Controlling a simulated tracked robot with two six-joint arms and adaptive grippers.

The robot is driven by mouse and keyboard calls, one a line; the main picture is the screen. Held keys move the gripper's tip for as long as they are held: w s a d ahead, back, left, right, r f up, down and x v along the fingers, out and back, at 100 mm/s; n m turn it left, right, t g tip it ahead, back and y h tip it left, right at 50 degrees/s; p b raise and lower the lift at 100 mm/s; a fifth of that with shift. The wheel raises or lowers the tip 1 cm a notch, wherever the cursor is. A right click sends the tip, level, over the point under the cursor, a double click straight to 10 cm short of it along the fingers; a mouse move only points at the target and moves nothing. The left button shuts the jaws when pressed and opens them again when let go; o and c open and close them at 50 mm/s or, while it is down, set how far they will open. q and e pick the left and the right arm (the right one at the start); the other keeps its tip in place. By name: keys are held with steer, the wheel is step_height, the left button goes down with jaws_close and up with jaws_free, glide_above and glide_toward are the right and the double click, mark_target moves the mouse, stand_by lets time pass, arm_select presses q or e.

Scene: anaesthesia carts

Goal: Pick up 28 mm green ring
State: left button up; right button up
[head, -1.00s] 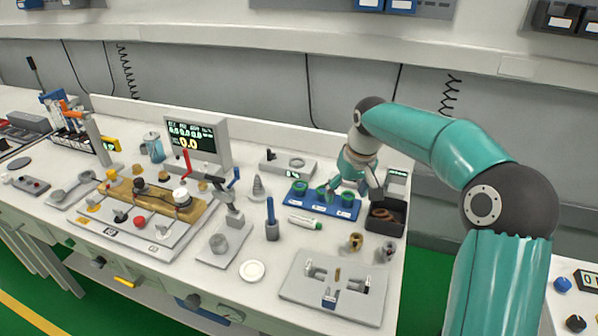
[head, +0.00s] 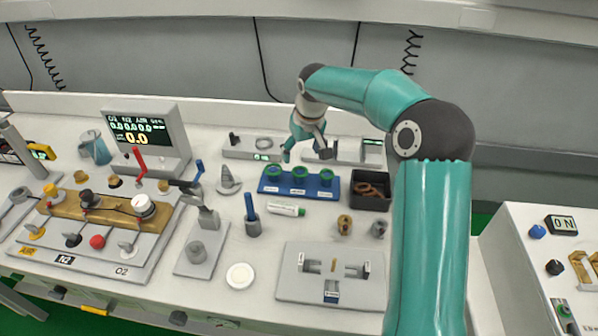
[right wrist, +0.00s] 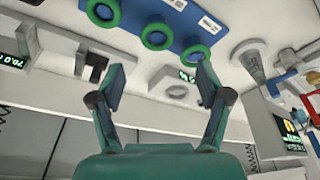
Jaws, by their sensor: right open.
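Three green rings sit in a row on a blue holder (head: 285,189): the left ring (head: 272,171), the middle ring (head: 299,172) and the right ring (head: 326,175). The labels are too small to read, so I cannot tell which is 28 mm. My right gripper (head: 306,154) is open and empty, above and behind the holder. In the right wrist view my open fingers (right wrist: 161,80) point toward the holder (right wrist: 178,17), with its rings (right wrist: 156,35) beyond the fingertips and apart from them. My left gripper is out of view.
A black bin (head: 370,204) with brown rings stands right of the holder. A grey device with a ring on top (head: 262,145) is behind it. A white-green tube (head: 287,209) lies in front. A grey fixture plate (head: 300,287) is nearer.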

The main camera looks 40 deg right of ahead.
mark_target(300, 172)
steer(key=shift+s+p+x, duration=0.1)
steer(key=shift+p+x, duration=0.25)
steer(key=shift+x, duration=1.4)
steer(key=shift+s+p+x, duration=0.15)
steer(key=shift+p+x, duration=0.2)
steer(key=shift+x, duration=1.4)
steer(key=shift+s+d, duration=0.1)
steer(key=shift+d, duration=0.05)
steer(key=c, duration=0.9)
